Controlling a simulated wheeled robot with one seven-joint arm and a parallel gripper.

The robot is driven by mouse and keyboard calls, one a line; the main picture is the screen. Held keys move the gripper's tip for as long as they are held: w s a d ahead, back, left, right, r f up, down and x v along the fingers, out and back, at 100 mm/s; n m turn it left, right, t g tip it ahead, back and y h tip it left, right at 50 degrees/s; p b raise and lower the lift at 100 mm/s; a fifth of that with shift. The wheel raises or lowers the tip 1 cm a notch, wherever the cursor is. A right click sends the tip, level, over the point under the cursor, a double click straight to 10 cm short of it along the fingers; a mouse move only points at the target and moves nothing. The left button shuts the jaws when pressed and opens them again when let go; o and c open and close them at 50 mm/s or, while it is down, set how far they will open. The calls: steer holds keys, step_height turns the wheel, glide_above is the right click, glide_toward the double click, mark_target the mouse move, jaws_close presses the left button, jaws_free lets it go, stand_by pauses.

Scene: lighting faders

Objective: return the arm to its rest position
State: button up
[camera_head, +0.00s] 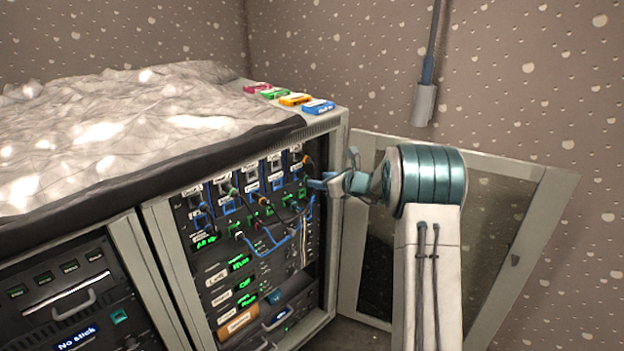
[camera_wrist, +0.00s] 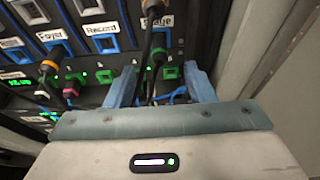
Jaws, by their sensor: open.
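My gripper (camera_head: 335,172) is in front of the right edge of the rack panel (camera_head: 243,240) in the head view, with the arm reaching in from the right. In the wrist view my gripper (camera_wrist: 162,88) shows two blue fingers, spread apart and pointing at the panel. A black cable (camera_wrist: 148,62) with an orange-banded plug (camera_wrist: 155,8) runs down between them, apart from both fingers as far as I can tell. The plug sits at the socket labelled like "Stage". Blue-framed sockets labelled "Foyer" (camera_wrist: 48,36) and "Record" (camera_wrist: 102,29) are to the left.
An open rack door (camera_head: 540,245) stands behind and to the right of my arm. Several patch cables (camera_head: 290,238) hang across the panel. Coloured tags (camera_head: 295,99) lie on the rack top beside a crumpled sheet (camera_head: 110,115). Open air lies above the door.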

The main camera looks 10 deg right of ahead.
steer(key=v, duration=0.7)
steer(key=s+a+r+n+g+p, duration=0.35)
steer(key=s+a+r+n, duration=0.3)
steer(key=s, duration=0.25)
steer(key=s+a+r+n+g+p, duration=0.3)
steer(key=s+a+r+n+p, duration=0.2)
steer(key=s+n, duration=0.3)
steer(key=s+d+r+n+g+h+p, duration=0.1)
steer(key=s+r+n+h+p, duration=0.1)
steer(key=s, duration=0.6)
steer(key=s+d+r+n+h+p, duration=0.1)
steer(key=s+r+n+h+p, duration=0.1)
steer(key=s+n, duration=0.5)
steer(key=s+d+r+n+g+h+p, duration=0.1)
steer(key=s+r+n+h+p, duration=0.2)
steer(key=s, duration=0.6)
steer(key=shift+d+n+g+h+p, duration=0.35)
steer(key=shift+n+h+p, duration=0.15)
steer(key=shift+n+p, duration=0.65)
steer(key=shift+s, duration=0.1)
steer(key=shift+c, duration=1.4)
steer(key=shift+a, duration=0.1)
